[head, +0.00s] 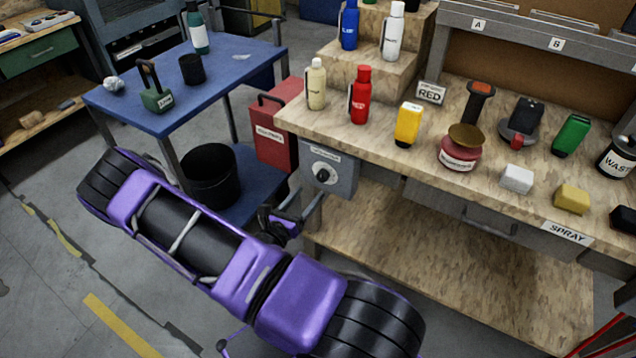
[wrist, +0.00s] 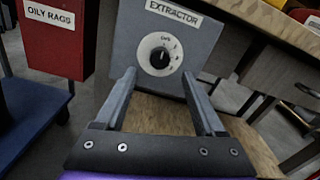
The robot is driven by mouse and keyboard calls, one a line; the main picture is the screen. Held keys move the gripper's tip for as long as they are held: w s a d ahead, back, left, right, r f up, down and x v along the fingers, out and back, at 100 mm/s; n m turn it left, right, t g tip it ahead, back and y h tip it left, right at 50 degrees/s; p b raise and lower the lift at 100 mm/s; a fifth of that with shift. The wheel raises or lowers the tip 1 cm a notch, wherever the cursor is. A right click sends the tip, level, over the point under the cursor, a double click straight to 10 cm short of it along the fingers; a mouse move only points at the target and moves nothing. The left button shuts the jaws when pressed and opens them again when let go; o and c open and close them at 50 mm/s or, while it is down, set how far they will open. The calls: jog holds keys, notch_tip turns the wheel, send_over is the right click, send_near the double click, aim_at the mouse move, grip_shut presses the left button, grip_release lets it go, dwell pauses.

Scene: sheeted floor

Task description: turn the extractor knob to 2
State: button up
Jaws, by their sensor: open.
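The extractor box (head: 340,180) is a grey box fixed under the left end of the workbench. The wrist view shows its EXTRACTOR label (wrist: 174,14) and a white dial plate with a black round knob (wrist: 160,58). A small light mark on the knob points roughly up toward the "Off" lettering; the smaller marks to its right are hard to read. My gripper (head: 307,199) is open and empty in front of the box. In the wrist view its two grey fingers (wrist: 159,73) stand left and right of the knob, apart from it, with the tips a little below its centre.
A red OILY RAGS bin (head: 275,140) hangs just left of the box. A blue cart (head: 215,75) with a black bucket (head: 209,175) stands further left. The wooden bench top (head: 400,145) overhangs the box and bears bottles and tools.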

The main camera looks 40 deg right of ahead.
aim_at(321, 179)
jog(key=x, duration=0.6)
jog(key=shift+c, duration=0.3)
grip_shut()
